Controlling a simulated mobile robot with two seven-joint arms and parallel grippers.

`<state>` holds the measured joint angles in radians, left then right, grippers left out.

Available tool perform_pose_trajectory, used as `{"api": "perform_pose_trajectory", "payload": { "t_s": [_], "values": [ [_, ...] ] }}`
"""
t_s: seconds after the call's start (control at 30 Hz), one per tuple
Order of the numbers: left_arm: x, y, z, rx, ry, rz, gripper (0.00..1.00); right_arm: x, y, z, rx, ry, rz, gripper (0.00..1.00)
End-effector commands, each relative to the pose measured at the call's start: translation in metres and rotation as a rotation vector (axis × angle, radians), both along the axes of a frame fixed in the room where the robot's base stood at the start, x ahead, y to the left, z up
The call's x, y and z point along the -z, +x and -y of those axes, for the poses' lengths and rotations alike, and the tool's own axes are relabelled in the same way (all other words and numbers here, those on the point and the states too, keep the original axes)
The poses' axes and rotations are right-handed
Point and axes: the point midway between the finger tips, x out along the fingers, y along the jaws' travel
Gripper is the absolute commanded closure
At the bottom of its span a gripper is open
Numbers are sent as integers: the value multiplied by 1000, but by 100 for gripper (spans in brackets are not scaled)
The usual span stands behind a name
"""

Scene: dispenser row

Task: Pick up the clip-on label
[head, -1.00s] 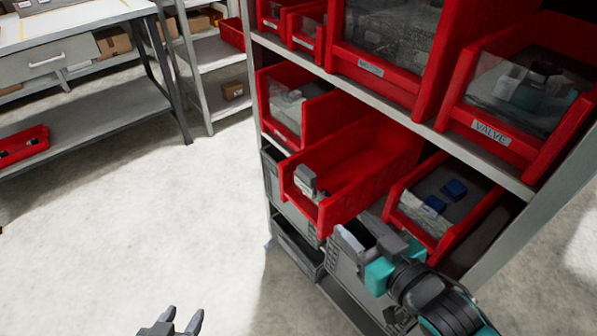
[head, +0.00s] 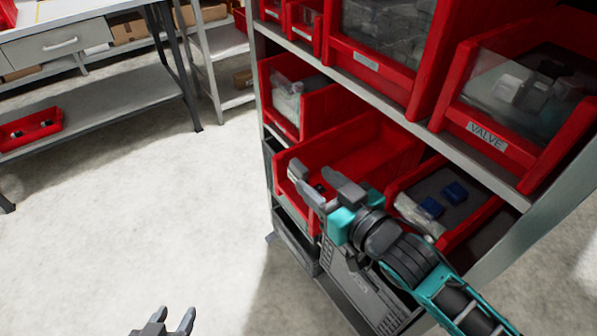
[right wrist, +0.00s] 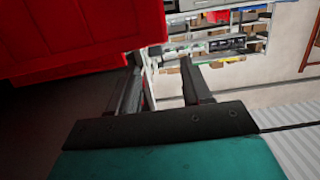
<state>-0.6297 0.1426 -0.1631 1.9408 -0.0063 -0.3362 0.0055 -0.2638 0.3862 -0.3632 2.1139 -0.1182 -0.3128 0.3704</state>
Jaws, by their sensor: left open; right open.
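The pulled-out red bin (head: 365,150) sticks out of the middle shelf in the head view. I cannot make out the clip-on label now; my right gripper (head: 311,174) covers the part of the bin's front rim where a grey clip-like piece showed earlier. The right gripper is open, with its fingers at that front rim; whether they touch it is unclear. In the right wrist view its fingers (right wrist: 160,75) are apart with no label visible between them, and a red bin wall fills the upper left. My left gripper (head: 168,322) is open and empty, low over the floor.
A neighbouring red bin (head: 467,190) with blue parts sits right of the pulled-out bin, close to my right arm. A bin marked VALVE (head: 520,100) is above. A workbench (head: 90,95) stands at the left. The floor in front is clear.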

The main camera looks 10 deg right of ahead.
Motion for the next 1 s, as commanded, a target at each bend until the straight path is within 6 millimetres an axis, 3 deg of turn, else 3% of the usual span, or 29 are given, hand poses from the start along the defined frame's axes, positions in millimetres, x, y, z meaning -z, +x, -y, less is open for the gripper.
{"api": "perform_pose_trajectory", "payload": {
  "t_s": [0.37, 0.63, 0.97, 1.0],
  "values": [
    [1, 3, 0, -1, 1, 6, 52, 6, 29, -11, 0, 1, 0, 51],
    [3, 5, 0, 0, 1, 9, 52, 13, 63, -22, 0, 1, 0, 51],
    [3, 4, 0, 1, 0, 6, 52, 14, 68, -24, 0, 0, -2, 51],
    [3, 4, 0, 1, 0, 6, 52, 14, 68, -24, 0, 0, -2, 55]
  ]
}}
